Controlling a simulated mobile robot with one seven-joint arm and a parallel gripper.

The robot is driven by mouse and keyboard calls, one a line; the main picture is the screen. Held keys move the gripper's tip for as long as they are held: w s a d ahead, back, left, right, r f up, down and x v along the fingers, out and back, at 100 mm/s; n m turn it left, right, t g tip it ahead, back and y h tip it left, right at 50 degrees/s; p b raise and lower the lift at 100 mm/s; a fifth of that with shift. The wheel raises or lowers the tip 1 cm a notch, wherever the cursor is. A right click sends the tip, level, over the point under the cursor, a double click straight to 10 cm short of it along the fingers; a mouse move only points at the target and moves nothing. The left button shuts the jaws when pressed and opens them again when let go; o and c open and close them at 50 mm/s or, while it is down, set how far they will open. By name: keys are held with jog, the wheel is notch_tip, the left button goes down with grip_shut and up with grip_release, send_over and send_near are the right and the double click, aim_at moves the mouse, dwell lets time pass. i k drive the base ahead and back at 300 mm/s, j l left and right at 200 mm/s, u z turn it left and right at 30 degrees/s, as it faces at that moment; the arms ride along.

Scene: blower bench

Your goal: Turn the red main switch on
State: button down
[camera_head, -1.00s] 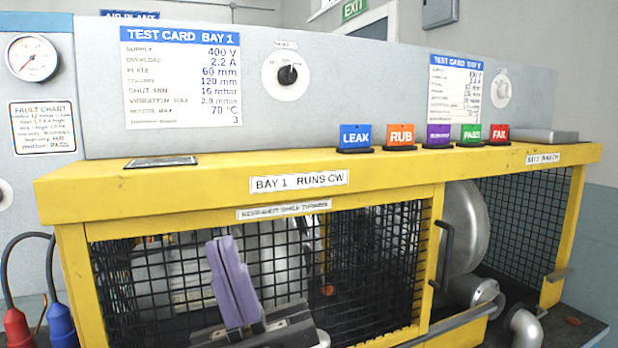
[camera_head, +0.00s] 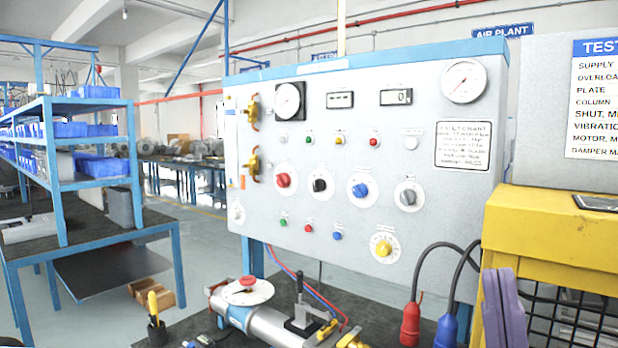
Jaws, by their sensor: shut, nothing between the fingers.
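The red rotary switch (camera_head: 283,180) is on a round white plate at the left of the grey control panel (camera_head: 330,240). Its label is too small to read, and I cannot tell its position for sure. My gripper (camera_head: 500,274) has purple fingers, shut together and empty, pointing up at the lower right. In the picture it is well to the right of and below the red switch, in front of the yellow guard frame (camera_head: 540,215). The rest of my gripper is cut off by the bottom edge.
Black (camera_head: 320,185), blue (camera_head: 360,189) and grey (camera_head: 408,197) knobs sit right of the red one, with a yellow knob (camera_head: 383,248) below. Brass valves (camera_head: 253,110) line the panel's left. Red (camera_head: 410,325) and blue (camera_head: 447,330) cable plugs hang near my gripper. A lever (camera_head: 300,300) stands below the panel.

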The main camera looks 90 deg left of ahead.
aim_at(283, 180)
jog(key=k+u, duration=0.1)
jog(key=u, duration=1.15)
jog(key=i+l+u, duration=0.15)
jog(key=u, duration=1)
jog(key=j+z, duration=0.65)
jog(key=j, duration=0.2)
jog(key=k+j+z, duration=0.15)
jog(key=j+z, duration=0.15)
jog(key=k+j+z, duration=0.15)
jog(key=j+z, duration=0.15)
jog(key=j, duration=0.15)
jog(key=i+j, duration=0.15)
jog(key=i, duration=0.3)
